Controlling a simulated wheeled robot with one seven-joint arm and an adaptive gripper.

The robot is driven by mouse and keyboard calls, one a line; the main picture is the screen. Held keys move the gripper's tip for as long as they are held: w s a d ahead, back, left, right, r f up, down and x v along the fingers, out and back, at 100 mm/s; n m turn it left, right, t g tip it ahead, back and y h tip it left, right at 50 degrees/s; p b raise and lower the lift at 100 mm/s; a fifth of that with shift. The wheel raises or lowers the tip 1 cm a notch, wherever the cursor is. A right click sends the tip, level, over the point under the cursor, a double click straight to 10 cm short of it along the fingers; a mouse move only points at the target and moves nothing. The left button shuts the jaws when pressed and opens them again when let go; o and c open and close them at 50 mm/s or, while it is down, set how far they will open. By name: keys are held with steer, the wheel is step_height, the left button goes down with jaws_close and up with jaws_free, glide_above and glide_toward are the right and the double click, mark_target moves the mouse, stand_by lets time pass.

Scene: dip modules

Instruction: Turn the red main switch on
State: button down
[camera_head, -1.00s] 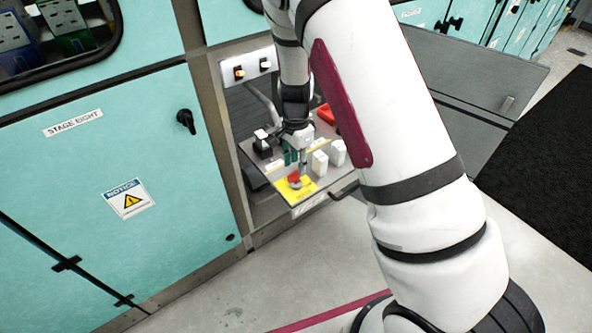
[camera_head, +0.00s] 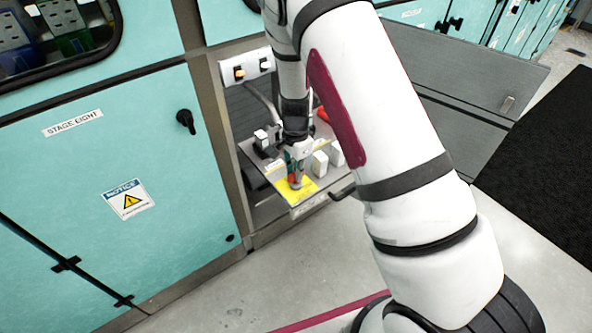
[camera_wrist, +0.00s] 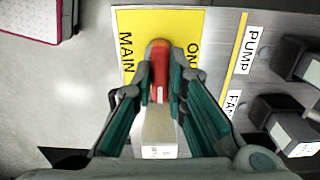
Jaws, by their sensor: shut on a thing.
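The red main switch handle (camera_wrist: 159,62) stands on a yellow plate (camera_wrist: 128,22) lettered MAIN and ON. The plate also shows in the head view (camera_head: 309,187), at the front of a sloping grey panel. My gripper (camera_wrist: 160,75) is over the plate, with its green-padded fingers closed on either side of the handle. In the wrist view the handle lies lengthwise up the picture, between the two words. In the head view my gripper (camera_head: 295,174) hides most of the switch.
A pale block (camera_wrist: 158,140) shows between my fingers in the wrist view. Black switches (camera_wrist: 290,120) stand beside the PUMP and FAN labels. White blocks (camera_head: 320,163) stand right of my gripper. The cabinet wall (camera_head: 150,190) borders the panel on the left.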

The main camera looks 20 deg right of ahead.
steer(key=shift+n, duration=0.3)
steer(key=n, duration=0.3)
steer(key=shift+n+b, duration=0.3)
steer(key=n, duration=0.4)
steer(key=shift+n+b, duration=0.3)
steer(key=shift+b, duration=0.05)
steer(key=n, duration=0.4)
steer(key=shift+n+b, duration=0.3)
steer(key=shift+n, duration=2.2)
steer(key=c, duration=1.6)
jaws_free()
